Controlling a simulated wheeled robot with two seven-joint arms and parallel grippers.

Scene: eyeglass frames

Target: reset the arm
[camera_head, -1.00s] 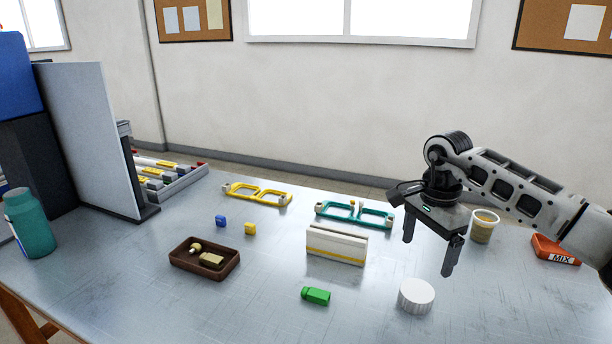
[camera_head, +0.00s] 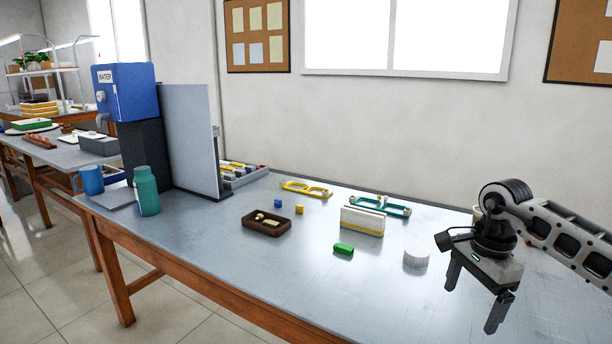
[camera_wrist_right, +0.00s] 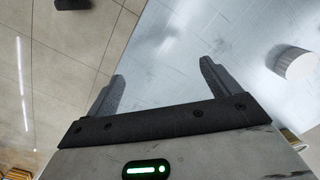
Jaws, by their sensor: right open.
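My right gripper (camera_head: 474,300) hangs over the right front part of the table in the head view, fingers pointing down. Its two fingers are wide apart with nothing between them. In the right wrist view the open fingers (camera_wrist_right: 158,85) straddle the table's edge, with floor at left and metal tabletop at right. My left gripper is not in view.
On the table (camera_head: 300,275) are a white ribbed lid (camera_head: 416,257), a green piece (camera_head: 343,249), a white block (camera_head: 362,220), teal frames (camera_head: 385,207), yellow frames (camera_head: 306,188) and a brown tray (camera_head: 250,225). A teal bottle (camera_head: 146,192) and divider (camera_head: 192,135) stand left.

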